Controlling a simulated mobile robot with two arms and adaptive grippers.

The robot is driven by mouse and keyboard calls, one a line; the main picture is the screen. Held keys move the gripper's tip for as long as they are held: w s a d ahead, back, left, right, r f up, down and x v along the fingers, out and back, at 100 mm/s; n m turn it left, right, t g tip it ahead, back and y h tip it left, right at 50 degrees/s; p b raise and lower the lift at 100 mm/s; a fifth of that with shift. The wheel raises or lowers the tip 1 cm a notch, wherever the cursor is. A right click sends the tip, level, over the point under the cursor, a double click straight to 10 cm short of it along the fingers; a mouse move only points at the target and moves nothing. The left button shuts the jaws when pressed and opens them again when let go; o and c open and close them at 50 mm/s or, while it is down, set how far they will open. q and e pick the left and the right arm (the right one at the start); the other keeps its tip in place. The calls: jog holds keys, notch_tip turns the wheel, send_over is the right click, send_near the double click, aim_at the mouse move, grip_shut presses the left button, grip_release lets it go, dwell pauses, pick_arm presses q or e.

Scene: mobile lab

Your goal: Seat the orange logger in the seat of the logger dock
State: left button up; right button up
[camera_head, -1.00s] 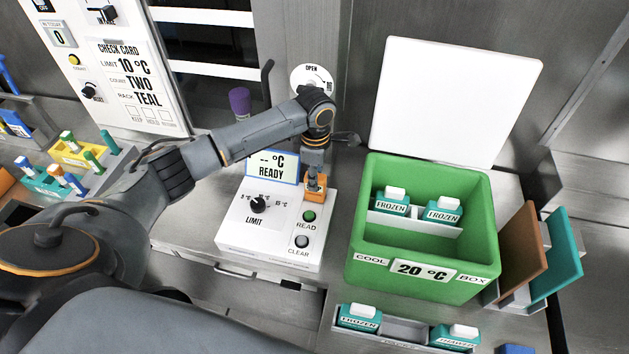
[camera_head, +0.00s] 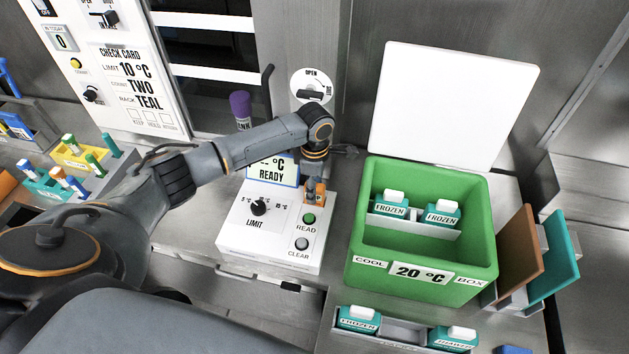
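The orange logger (camera_head: 319,194) is upright at the back right of the white logger dock (camera_head: 270,222), above the green READ button. My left gripper (camera_head: 311,184) points down from the wrist and is shut on the logger, with its grey fingers over the logger's upper part. The logger's lower end is at the dock's top, and the seat is hidden, so I cannot tell whether it is fully in. The dock's display (camera_head: 272,172) reads READY and is partly covered by my arm. My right gripper is not in view.
A green cool box (camera_head: 370,235) with frozen packs and a raised white lid (camera_head: 455,100) stands close to the right. A purple-capped bottle (camera_head: 241,104) and a round OPEN dial (camera_head: 312,85) are behind my arm. Coloured racks (camera_head: 45,186) stand at left.

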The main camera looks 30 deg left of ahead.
pick_arm(q)
notch_tip(320, 180, up, 12)
jog(key=b, duration=0.2)
dwell(0.7)
